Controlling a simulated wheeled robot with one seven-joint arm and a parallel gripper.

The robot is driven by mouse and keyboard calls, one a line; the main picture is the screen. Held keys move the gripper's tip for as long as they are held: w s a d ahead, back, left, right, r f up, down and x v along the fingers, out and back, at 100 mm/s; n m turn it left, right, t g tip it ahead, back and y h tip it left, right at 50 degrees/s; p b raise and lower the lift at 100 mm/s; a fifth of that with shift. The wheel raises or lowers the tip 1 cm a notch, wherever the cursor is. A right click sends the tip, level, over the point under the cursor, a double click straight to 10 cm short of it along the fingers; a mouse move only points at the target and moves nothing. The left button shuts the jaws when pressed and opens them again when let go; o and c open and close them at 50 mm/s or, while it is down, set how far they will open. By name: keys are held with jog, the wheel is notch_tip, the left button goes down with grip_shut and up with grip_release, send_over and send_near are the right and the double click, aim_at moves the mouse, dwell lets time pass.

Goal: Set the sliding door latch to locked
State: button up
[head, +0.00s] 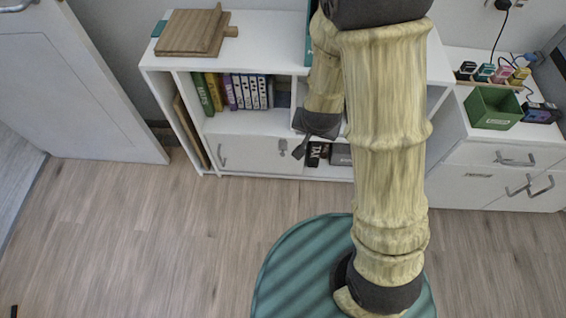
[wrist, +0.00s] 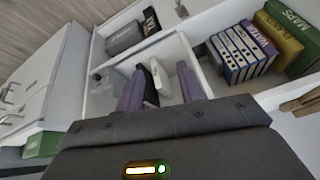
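The white sliding door (head: 250,154) covers the lower left compartment of the shelf desk. Its small grey latch (head: 283,146) sits near the door's right edge. In the wrist view a small dark fitting that looks like the latch (wrist: 181,10) shows at the top edge. I cannot tell its setting. My gripper (head: 302,149) appears just right of the latch in the head view, its wrist partly hidden behind my arm. In the wrist view my gripper (wrist: 160,86) has its two fingers apart, with nothing held between them. The fingertips appear clear of the latch.
Books (head: 238,92) stand on the shelf above the door. A wooden board (head: 190,32) lies on top. A grey box (head: 341,155) and a dark book (head: 314,153) lie right of the door. A green bin (head: 492,108) stands on the right cabinet. Floor in front is clear.

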jog(key=a+f+n+t+b, duration=0.1)
jog(key=a+f+t+b, duration=0.2)
jog(key=f+b, duration=0.8)
jog(key=a+f+n+t+b, duration=0.1)
jog(key=a+f+t+b, duration=0.2)
jog(key=f+b, duration=0.8)
jog(key=a+f+t+b, duration=0.3)
jog(key=f+t+b, duration=0.4)
jog(key=f, duration=1.5)
jog(key=w+b, duration=0.1)
jog(key=b, duration=0.3)
jog(key=shift+a+n, duration=0.35)
jog(key=shift+n, duration=0.05)
jog(key=shift+f, duration=0.1)
jog(key=b, duration=0.7)
send_near(282, 153)
jog(key=w+f, duration=0.1)
jog(key=w, duration=0.8)
jog(key=shift+w+d+r+b, duration=0.1)
jog(key=shift+w+b, duration=0.2)
jog(key=shift+w, duration=0.1)
